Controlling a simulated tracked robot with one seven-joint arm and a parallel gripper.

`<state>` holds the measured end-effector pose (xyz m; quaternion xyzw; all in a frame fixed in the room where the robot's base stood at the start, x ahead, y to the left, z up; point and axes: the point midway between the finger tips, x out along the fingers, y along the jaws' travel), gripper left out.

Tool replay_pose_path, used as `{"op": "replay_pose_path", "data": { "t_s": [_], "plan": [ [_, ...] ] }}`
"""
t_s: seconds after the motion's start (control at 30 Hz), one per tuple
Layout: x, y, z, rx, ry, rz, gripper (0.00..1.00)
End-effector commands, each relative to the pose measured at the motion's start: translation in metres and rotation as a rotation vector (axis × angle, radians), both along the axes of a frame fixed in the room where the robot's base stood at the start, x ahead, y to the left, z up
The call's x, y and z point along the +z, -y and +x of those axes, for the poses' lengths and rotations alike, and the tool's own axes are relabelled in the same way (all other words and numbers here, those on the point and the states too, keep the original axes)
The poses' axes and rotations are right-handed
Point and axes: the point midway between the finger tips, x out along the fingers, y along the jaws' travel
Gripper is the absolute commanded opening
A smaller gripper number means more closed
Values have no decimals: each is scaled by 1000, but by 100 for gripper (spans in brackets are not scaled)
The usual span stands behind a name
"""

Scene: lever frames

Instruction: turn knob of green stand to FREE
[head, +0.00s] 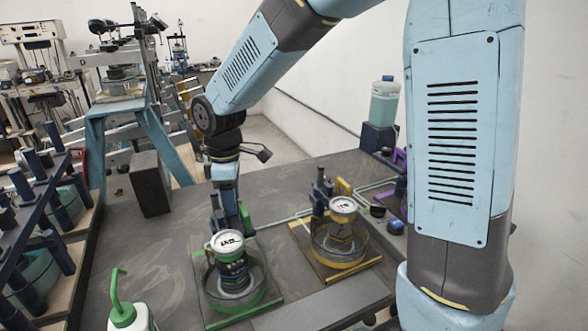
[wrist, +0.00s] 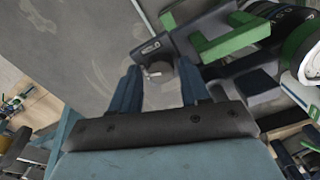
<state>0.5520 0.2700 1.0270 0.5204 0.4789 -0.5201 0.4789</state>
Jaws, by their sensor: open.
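The green stand (head: 270,301) is on the table at the lower middle of the head view, with a green base plate, a clear dish and a dark, white-topped can. Its dark blue post rises behind the can. My gripper (head: 225,172) points down at the top of that post. In the wrist view my gripper (wrist: 159,72) is open, with a blue finger on each side of a dark knob (wrist: 160,66) with a pale mark. Contact cannot be told. A small dark label (wrist: 149,48) lies just beyond the knob; its lettering is too small to read. The stand's green bracket (wrist: 228,40) is to the right.
A similar yellow stand (head: 335,262) is close on the right, with a purple one (head: 397,200) partly hidden behind my arm. A green-spouted bottle (head: 130,315) stands at front left. A liquid bottle (head: 384,102) is at the back.

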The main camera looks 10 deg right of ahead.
Motion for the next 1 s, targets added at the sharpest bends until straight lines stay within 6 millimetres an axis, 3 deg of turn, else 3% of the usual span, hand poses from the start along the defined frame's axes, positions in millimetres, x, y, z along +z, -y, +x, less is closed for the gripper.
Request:
{"op": "replay_pose_path", "data": {
  "t_s": [0.27,1.0],
  "plan": [
    [-1,-1,-2,-95,-4,-1,56],
    [0,-1,1,-746,-2,2,56]
  ]
}}
